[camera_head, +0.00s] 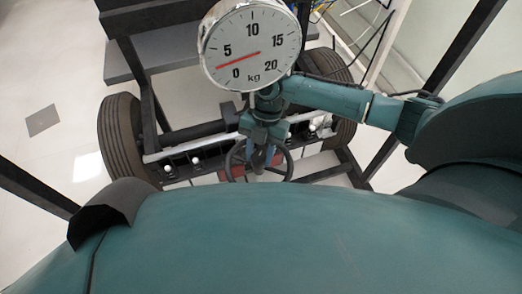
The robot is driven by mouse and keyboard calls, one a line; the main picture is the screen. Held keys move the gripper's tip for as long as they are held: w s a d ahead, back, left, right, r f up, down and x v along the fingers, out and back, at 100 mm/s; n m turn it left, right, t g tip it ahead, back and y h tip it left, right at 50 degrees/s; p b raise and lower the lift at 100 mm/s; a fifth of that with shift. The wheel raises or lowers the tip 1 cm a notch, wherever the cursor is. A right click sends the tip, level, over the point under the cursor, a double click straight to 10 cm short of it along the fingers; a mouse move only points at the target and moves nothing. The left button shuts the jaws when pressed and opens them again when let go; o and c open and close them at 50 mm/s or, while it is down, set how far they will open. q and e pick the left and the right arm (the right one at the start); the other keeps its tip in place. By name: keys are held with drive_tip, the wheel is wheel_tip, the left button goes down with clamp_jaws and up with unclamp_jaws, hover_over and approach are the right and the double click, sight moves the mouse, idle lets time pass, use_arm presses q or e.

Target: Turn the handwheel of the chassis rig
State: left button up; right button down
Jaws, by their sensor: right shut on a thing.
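The chassis rig's dark handwheel (231,165) shows at the lower middle of the head view, in front of a dark panel with several white-tipped knobs. My right gripper (262,163) reaches down at the wheel from the right-hand arm and is shut on it. The gripper and wrist cover part of the wheel, so the exact grip point is hard to see. My left gripper is not in view.
A round kg dial (252,45) with a red needle stands just above the wrist. Tyres (123,138) flank the frame. Dark bars run diagonally at both sides. Pale floor (50,85) is open at left, with one grey tile.

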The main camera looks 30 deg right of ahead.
drive_tip(key=c, duration=0.9)
unclamp_jaws()
drive_tip(key=shift+d, duration=0.1)
